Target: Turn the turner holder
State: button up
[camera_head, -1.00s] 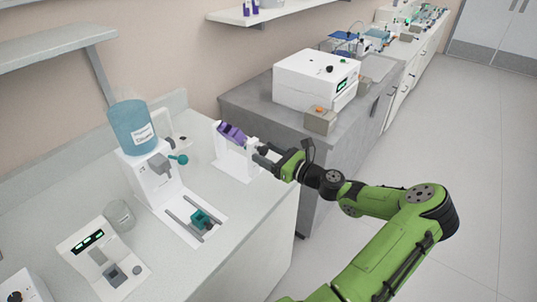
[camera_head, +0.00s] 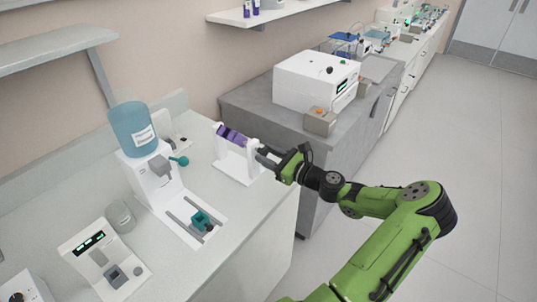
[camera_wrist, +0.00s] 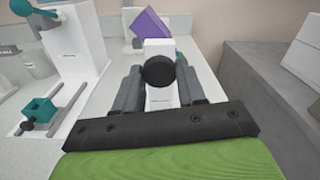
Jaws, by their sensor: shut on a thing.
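The turner holder (camera_head: 237,165) is a white stand with upright supports near the right edge of the white bench. A purple block (camera_head: 232,137) sits tilted between its supports. It also shows in the wrist view as a purple block (camera_wrist: 150,25) behind a white upright (camera_wrist: 161,97). A round black knob (camera_wrist: 158,72) is on the near side of the holder. My gripper (camera_head: 262,157) reaches in from the right at the knob's side. In the wrist view its grey fingers (camera_wrist: 158,90) stand on both sides of the knob and are shut on it.
A white dispenser with a blue bottle (camera_head: 134,128) stands left of the holder, with a teal clamp (camera_head: 202,219) on rails before it. A white box device (camera_head: 315,80) and a small grey box (camera_head: 320,121) are on the grey bench behind.

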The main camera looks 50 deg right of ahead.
jog(key=n, duration=0.3)
jog(key=shift+n, duration=0.3)
jog(key=n, duration=0.3)
jog(key=shift+n, duration=0.4)
jog(key=n+b, duration=0.3)
jog(key=n, duration=0.3)
jog(key=shift+d+f+b, duration=0.1)
jog(key=shift+b, duration=0.2)
jog(key=n+b, duration=0.2)
jog(key=n, duration=0.2)
jog(key=shift+b, duration=0.4)
jog(key=n+b, duration=0.3)
jog(key=shift+n, duration=0.3)
jog(key=n+b, duration=0.4)
jog(key=b, duration=0.1)
jog(key=n+b, duration=0.2)
jog(key=shift+n+b, duration=0.4)
